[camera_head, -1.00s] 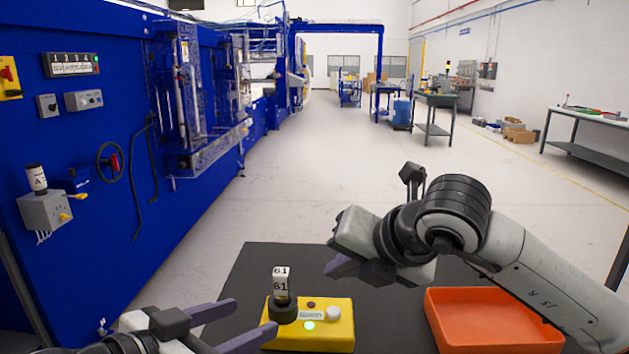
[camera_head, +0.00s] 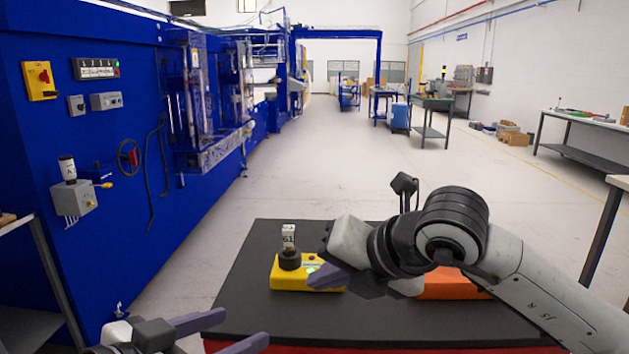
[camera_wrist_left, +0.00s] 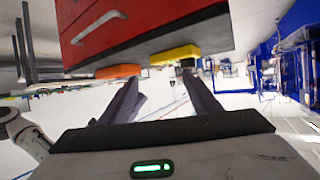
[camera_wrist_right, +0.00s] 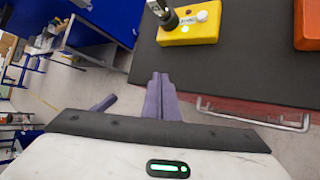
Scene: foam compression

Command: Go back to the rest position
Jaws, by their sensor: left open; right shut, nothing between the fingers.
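My left gripper (camera_head: 228,332) is at the lower left of the head view, with its two purple fingers apart and nothing between them. The open fingers also show in the left wrist view (camera_wrist_left: 160,100). My right gripper (camera_head: 328,277) is in front of the yellow device (camera_head: 290,284) in the head view and hides part of it. In the right wrist view its fingers (camera_wrist_right: 160,80) are together and hold nothing. The yellow device stands on the black table top (camera_head: 262,309), with a black knob and an upright block marked 61 on it.
An orange tray (camera_head: 447,286) is on the table, partly hidden behind my right arm. The blue machine wall (camera_head: 80,140) with switches and a handwheel runs along the left. A grey table (camera_head: 30,322) edge is at the lower left. The floor beyond the black table is open.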

